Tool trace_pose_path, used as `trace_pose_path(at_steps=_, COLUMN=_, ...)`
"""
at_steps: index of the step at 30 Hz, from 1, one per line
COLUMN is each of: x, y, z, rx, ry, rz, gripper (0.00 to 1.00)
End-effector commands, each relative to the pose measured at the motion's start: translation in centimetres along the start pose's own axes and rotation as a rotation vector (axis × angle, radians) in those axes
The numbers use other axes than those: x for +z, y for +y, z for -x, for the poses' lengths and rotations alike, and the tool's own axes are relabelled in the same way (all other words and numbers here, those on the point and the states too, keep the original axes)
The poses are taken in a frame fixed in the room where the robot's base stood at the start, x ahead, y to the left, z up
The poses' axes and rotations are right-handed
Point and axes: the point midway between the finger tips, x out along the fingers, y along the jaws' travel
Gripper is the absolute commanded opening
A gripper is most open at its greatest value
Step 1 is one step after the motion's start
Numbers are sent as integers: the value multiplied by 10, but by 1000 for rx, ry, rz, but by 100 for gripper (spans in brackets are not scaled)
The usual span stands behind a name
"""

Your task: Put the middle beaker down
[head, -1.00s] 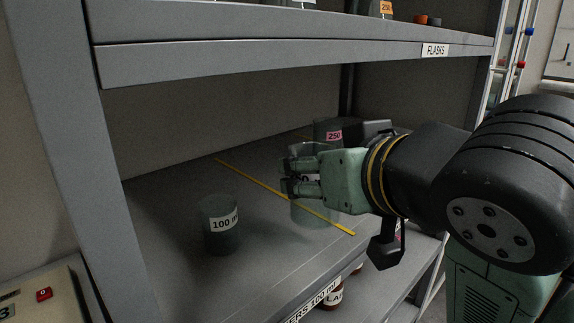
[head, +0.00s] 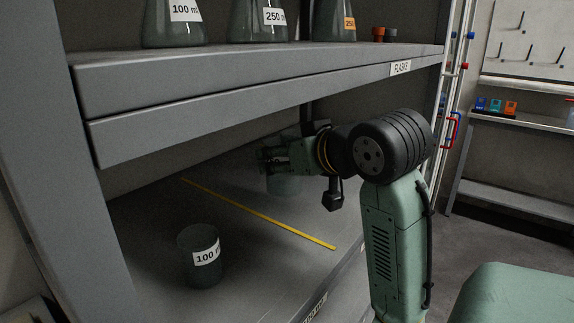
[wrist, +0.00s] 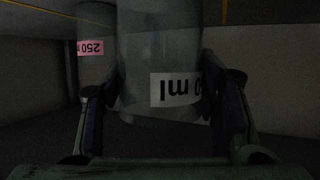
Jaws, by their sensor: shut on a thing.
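A clear glass beaker (head: 283,185) with a white label is between the fingers of my gripper (head: 270,157), on the right side of the yellow line in the head view. In the wrist view the beaker (wrist: 160,60) fills the middle, its label upside down and partly hidden, ending in "0 ml". The gripper fingers (wrist: 155,115) are shut on its two sides. I cannot tell whether its base touches the shelf. A 100 ml beaker (head: 201,258) stands upright on the left side of the line. A pink-labelled 250 beaker (wrist: 95,60) is beside the held one in the wrist view.
A yellow line (head: 262,216) crosses the lower shelf (head: 250,270). The upper shelf edge (head: 250,95), marked FLASKS, runs above my arm, with several flasks (head: 258,22) on it. The shelf between the line and the 100 ml beaker is clear.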

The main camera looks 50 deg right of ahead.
Motion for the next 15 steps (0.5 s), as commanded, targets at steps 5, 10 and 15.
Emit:
trace_pose_path(at_steps=5, x=0, y=9, z=-10, rx=1, ry=-1, rz=-1, gripper=26)
trace_pose_path(at_steps=10, x=20, y=10, z=-18, rx=2, ry=-1, rz=-3, gripper=26)
trace_pose_path(at_steps=15, x=30, y=9, z=-23, rx=2, ry=1, rz=0, gripper=26)
